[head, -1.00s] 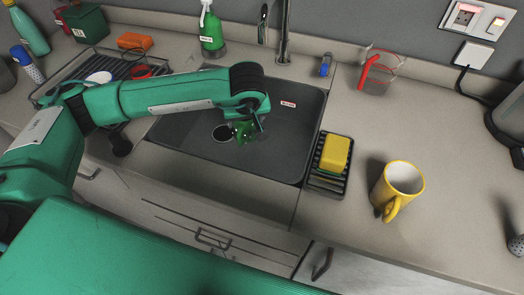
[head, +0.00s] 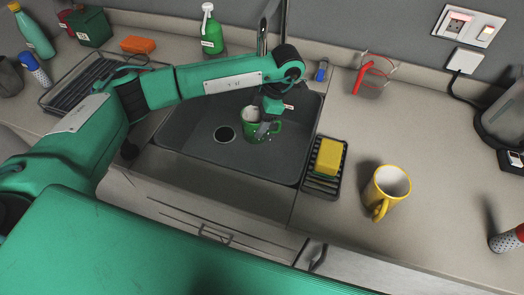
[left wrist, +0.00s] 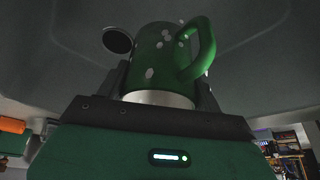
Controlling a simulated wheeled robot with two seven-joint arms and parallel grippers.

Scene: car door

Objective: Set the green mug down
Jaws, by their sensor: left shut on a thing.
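The green mug (head: 250,117) is in the basin of the dark sink (head: 189,150), to the right of the drain. It looks upright with its opening up and handle to the right, and has pale flecks on its side. My left gripper (head: 265,127) reaches down over the sink and is shut on the mug. In the left wrist view the mug (left wrist: 157,62) sits between the two dark fingers (left wrist: 164,92), its handle at the right. I cannot tell whether its base touches the sink floor. My right gripper is not in view.
A yellow sponge (head: 329,155) lies on a black rack (head: 322,186) right of the sink. A yellow mug (head: 386,188) stands on the counter (head: 420,130), near a clear red-handled jug (head: 372,76). A green spray bottle (head: 211,35) stands behind the sink. The drying rack (head: 62,100) is at left.

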